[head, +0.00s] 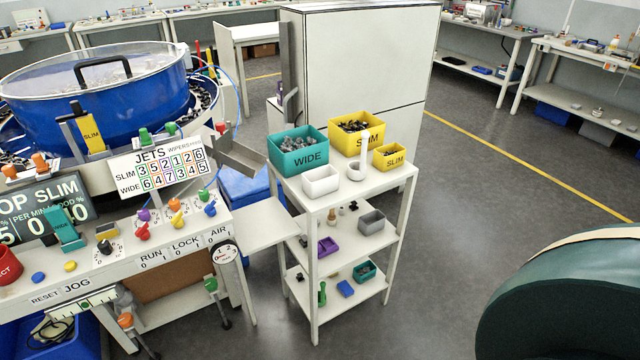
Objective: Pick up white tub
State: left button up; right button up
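The white tub (321,181) is a small open rectangular box on the top shelf of a white cart (345,195). It sits near the shelf's front left edge, in front of the teal WIDE bin (297,152). It looks empty, though its floor is only partly visible. A small round white holder (356,172) with an upright white piece stands close to its right. Neither of my grippers is in the head view.
Yellow SLIM bins, one large (356,134) and one small (389,156), share the top shelf. Lower shelves hold a grey tub (372,222) and small parts. A control bench with a blue bowl feeder (95,95) stands left. Floor right of the cart (450,210) is clear.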

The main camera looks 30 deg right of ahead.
aim_at(318, 182)
jog(key=i+l, duration=0.1)
jog(key=l, duration=0.35)
jog(key=i+l, duration=0.1)
jog(key=l, duration=0.4)
jog(key=i+l, duration=0.1)
jog(key=l, duration=0.35)
jog(key=i+l, duration=0.1)
jog(key=l, duration=0.35)
